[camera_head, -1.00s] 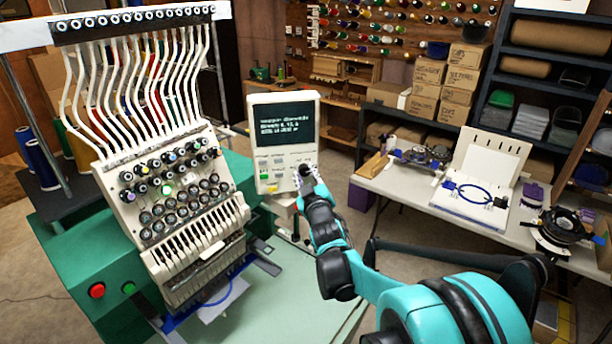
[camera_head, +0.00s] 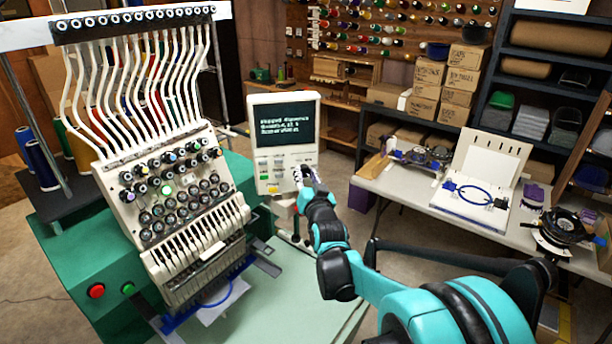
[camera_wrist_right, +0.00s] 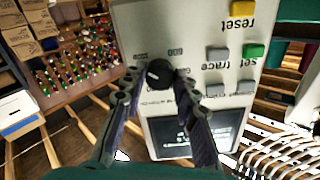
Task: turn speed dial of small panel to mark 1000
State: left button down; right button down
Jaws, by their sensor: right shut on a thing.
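The small panel (camera_head: 268,155) is a pale upright box with a dark screen above several buttons. Its speed dial (camera_wrist_right: 160,73) is a round black knob with a light pointer line, and printed marks surround it. The wrist view shows the panel upside down, and the mark figures are too small to read surely. My right gripper (camera_head: 305,178) is at the panel's lower right. In the wrist view its two fingers stand either side of the dial, shut on it. In the head view the gripper hides the dial. My left gripper is not in view.
A green embroidery machine (camera_head: 85,262) with a white needle head stands left of the panel. Grey, yellow and green buttons (camera_wrist_right: 254,50) sit beside the dial. A white table (camera_head: 400,185) with hoops stands at the right.

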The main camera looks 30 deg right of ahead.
jog(key=shift+r+m, duration=0.15)
jog(key=shift+m, duration=0.45)
jog(key=c, duration=1.2)
grip_release()
jog(key=shift+o, duration=0.2)
jog(key=shift+s, duration=0.1)
jog(key=shift+s, duration=0.2)
jog(key=v, duration=1.1)
jog(key=shift+s+a, duration=0.15)
jog(key=shift+s, duration=0.1)
